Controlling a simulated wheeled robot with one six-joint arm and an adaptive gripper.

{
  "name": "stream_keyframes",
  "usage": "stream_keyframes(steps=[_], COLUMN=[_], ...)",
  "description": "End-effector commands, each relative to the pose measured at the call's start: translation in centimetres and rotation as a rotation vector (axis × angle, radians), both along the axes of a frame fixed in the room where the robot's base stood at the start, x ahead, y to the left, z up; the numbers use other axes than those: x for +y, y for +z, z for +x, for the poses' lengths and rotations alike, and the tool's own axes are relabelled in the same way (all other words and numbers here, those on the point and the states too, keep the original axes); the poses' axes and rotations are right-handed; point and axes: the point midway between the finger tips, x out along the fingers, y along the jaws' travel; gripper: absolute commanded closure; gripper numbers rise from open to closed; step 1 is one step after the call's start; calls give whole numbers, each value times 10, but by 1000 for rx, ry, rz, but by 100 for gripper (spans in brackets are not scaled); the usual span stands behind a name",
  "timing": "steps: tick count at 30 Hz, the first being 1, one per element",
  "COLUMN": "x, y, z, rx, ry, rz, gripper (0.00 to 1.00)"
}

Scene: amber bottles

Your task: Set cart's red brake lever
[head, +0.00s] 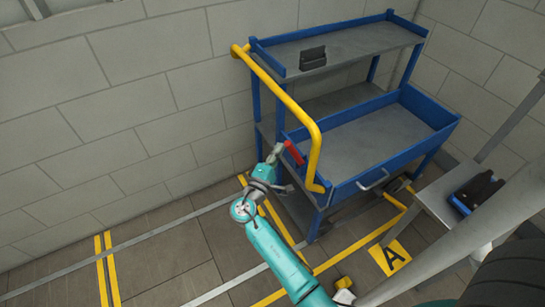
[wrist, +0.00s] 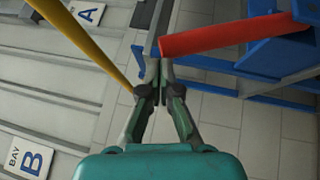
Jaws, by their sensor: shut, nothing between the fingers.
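The cart (head: 375,138) has a blue frame and grey shelves. Its red brake lever (head: 293,152) sticks out at the near left side, close to the yellow handle. In the wrist view the red lever (wrist: 225,37) runs across the top from the right, its free end just above my fingertips. My gripper (head: 275,152) is beside the lever's free end, left of it in the head view. In the wrist view my gripper (wrist: 160,68) is shut and empty. I cannot tell whether the fingertips touch the lever.
The yellow handle (head: 305,113) curves down just right of the lever; it also shows in the wrist view (wrist: 85,42). A dark object (head: 312,58) sits on the top shelf. A grey stand (head: 440,205) is at the right. A block wall is behind; floor at left is clear.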

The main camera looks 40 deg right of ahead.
Motion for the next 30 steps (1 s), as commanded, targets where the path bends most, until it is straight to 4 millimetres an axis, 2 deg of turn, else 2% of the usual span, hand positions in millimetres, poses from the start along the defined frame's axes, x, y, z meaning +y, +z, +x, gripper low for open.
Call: stream_keyframes(steps=[6, 16, 24, 30], x=[-29, -68, -84, -88], y=[21, 35, 37, 38], z=[-9, -20, -24, -25], rx=[-56, -118, -116, -116], ry=[-3, -3, -2, -1], rz=[175, 400, 405, 404], gripper=[100, 100, 100, 100])
